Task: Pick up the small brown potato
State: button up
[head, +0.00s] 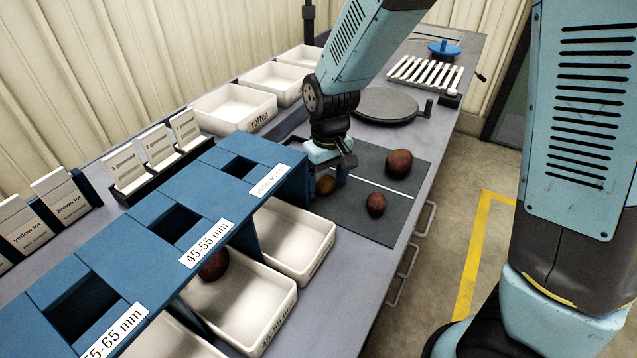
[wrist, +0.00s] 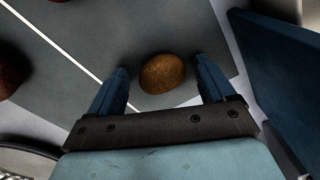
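The small brown potato (wrist: 162,73) lies on the dark grey mat (wrist: 185,25), between the two blue fingers of my gripper (wrist: 163,85) in the wrist view. A gap shows on both sides of it, so the gripper is open around it and not touching it. In the head view the brown potato (head: 325,184) shows just beside my gripper (head: 332,170), partly hidden by it, near the blue grader frame. Two reddish potatoes, a larger one (head: 399,162) and a smaller one (head: 376,204), lie on the mat to the right.
The blue sizing frame (head: 215,175) stands close to the left of my gripper, with white bins (head: 318,236) under it. One bin holds a reddish potato (head: 214,265). A round grey plate (head: 388,104) and white bins (head: 233,106) stand behind. The mat's right front is clear.

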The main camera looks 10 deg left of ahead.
jog(key=c, duration=1.1)
jog(key=shift+r, duration=0.1)
